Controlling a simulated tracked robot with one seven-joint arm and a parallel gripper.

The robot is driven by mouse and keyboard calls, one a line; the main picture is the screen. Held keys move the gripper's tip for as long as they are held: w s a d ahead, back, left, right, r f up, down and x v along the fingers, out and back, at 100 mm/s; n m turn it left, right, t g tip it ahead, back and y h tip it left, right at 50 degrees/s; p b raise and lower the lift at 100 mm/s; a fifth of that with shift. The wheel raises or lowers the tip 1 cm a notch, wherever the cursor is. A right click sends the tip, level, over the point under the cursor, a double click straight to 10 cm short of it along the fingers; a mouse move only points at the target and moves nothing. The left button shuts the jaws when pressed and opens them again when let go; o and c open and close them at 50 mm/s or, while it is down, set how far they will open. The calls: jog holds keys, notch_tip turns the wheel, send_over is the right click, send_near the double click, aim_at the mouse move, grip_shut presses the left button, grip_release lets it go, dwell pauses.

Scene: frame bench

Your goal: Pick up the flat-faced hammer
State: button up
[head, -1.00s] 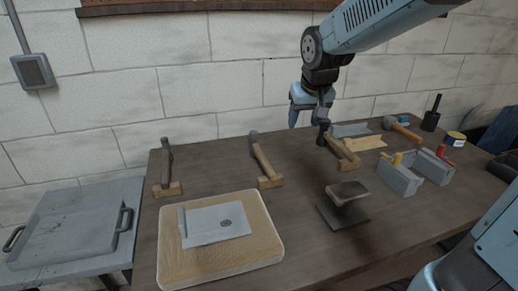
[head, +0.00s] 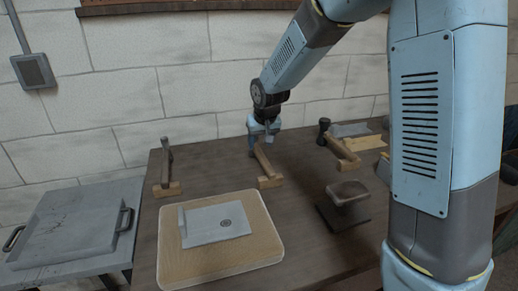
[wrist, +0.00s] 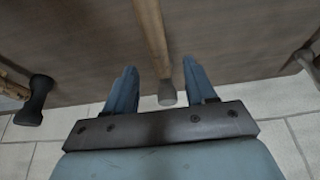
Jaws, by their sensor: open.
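Three hammers lean on wooden rests along the back of the bench. The middle hammer (head: 264,163) has a wooden handle, and the wrist view shows its small grey, blunt end (wrist: 167,97). My gripper (head: 262,148) is open at the back end of this hammer. In the wrist view its two blue fingers (wrist: 160,67) stand on either side of the hammer, with gaps showing. The left hammer (head: 167,160) has a greyish head, and the right hammer (head: 341,147) has a dark, thick head (wrist: 36,100). I cannot tell for certain which is the flat-faced one.
A tan board with a grey plate (head: 203,225) lies at the front. A small block on a dark stand (head: 345,192) is to its right. A grey tray (head: 70,225) is on the side table. The brick wall is close behind. My arm hides the bench's right side.

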aim_at(259, 150)
jog(key=shift+x, duration=1.9)
jog(key=shift+w+x, duration=0.2)
jog(key=shift+x, duration=1.05)
jog(key=shift+w+x, duration=0.15)
jog(key=shift+x, duration=1.1)
jog(key=shift+r, duration=0.15)
grip_shut()
jog(key=shift+w, duration=0.1)
